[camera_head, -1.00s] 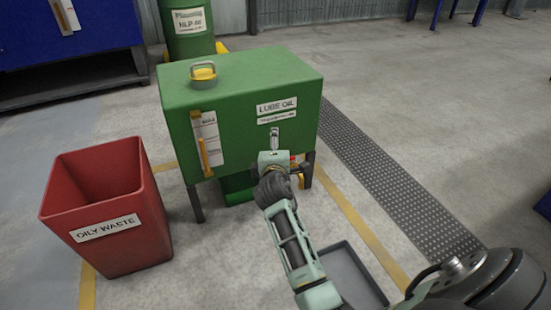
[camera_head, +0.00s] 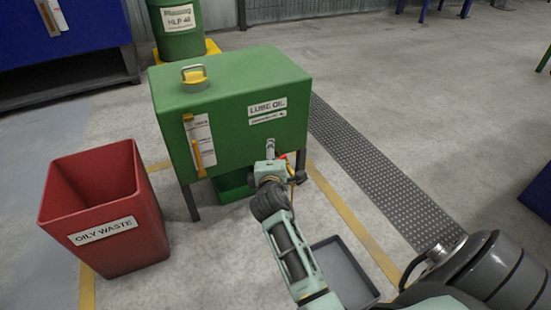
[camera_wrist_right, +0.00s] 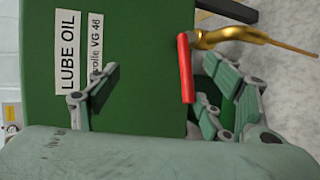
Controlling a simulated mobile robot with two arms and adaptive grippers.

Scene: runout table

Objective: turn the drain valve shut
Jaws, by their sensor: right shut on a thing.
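The drain valve (camera_wrist_right: 225,38) is a brass tap low on the front of the green lube oil tank (camera_head: 225,110). Its red lever (camera_wrist_right: 186,68) shows in the right wrist view, lying across the spout's line. A thin golden-brown stream (camera_wrist_right: 290,47) leaves the spout. My right gripper (camera_head: 270,158) is at the valve, below the LUBE OIL label. In the right wrist view its fingers (camera_wrist_right: 165,95) stand on both sides of the lever, shut on it; the exact contact is hard to see. In the head view the gripper partly hides the valve. My left gripper is out of view.
A red oily waste bin (camera_head: 105,215) stands left of the tank. A green drum (camera_head: 180,30) stands behind. The floor at right is open.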

